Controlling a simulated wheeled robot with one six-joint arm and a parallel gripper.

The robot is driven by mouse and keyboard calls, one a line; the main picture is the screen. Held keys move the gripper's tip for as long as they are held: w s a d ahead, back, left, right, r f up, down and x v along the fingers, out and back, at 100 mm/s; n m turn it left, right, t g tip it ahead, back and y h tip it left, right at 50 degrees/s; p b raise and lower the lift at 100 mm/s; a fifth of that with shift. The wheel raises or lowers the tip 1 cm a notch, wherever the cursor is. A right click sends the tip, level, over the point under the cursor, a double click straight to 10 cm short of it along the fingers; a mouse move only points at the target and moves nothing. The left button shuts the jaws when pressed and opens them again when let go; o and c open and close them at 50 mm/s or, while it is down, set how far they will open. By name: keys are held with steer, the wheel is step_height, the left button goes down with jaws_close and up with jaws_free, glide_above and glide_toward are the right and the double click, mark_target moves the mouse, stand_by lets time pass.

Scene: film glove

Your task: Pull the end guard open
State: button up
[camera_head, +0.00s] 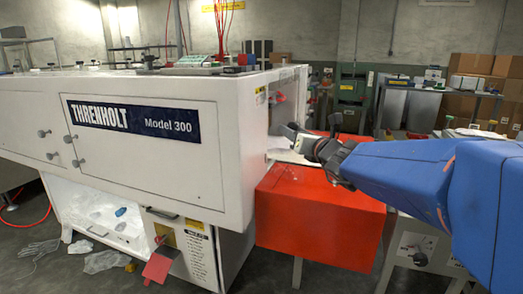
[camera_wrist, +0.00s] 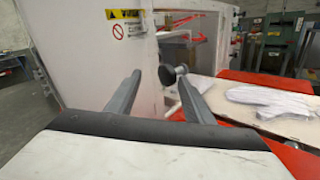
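The white machine's end face (camera_wrist: 85,55), with a yellow warning label, fills the left of the wrist view. Beside it a pale, partly see-through panel (camera_wrist: 175,45) appears to be the end guard; I cannot tell its exact edges. A dark round knob (camera_wrist: 167,75) shows near this panel, between my fingertips in the picture. My gripper (camera_wrist: 160,78) is open, its two grey fingers apart. Whether the knob lies between the fingers or beyond them is unclear. In the head view my gripper (camera_head: 295,137) is by the machine's right end, above the red box, and hides part of that end.
The white THRENHOLT machine (camera_head: 150,150) stands at left. The red box (camera_head: 320,215) stands against its end. A white glove (camera_wrist: 268,100) lies on a pale surface (camera_wrist: 285,122) right of my fingers. Shelving (camera_head: 440,92) and cardboard boxes (camera_head: 480,65) stand behind at right.

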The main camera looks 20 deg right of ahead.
steer(key=s+a, duration=0.8)
steer(key=s, duration=0.3)
steer(key=shift+s+a, duration=0.3)
steer(key=shift+a, duration=0.1)
stand_by(1.2)
steer(key=shift+f, duration=0.1)
stand_by(0.4)
